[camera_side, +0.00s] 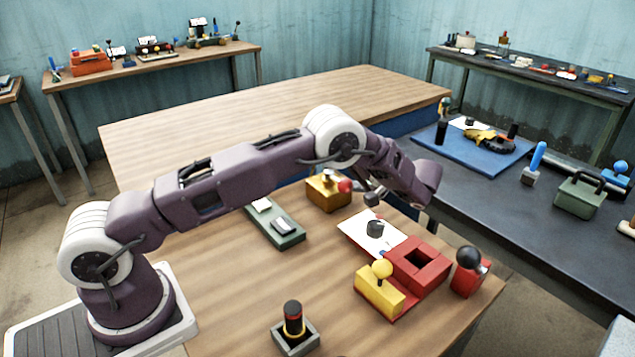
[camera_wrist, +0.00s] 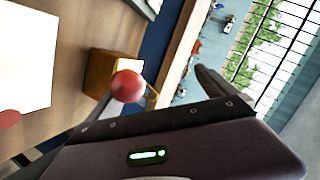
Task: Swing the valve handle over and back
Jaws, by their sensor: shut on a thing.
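An ochre valve block (camera_side: 322,196) stands on the wooden table, with a handle ending in a red ball knob (camera_side: 345,186). The knob also shows close up in the wrist view (camera_wrist: 127,86), with the block (camera_wrist: 103,72) behind it. My gripper (camera_side: 362,188) reaches in from the right at the knob and is shut on the handle. In the wrist view one finger lies beside the knob and the other is off to the right. The exact contact is hard to make out.

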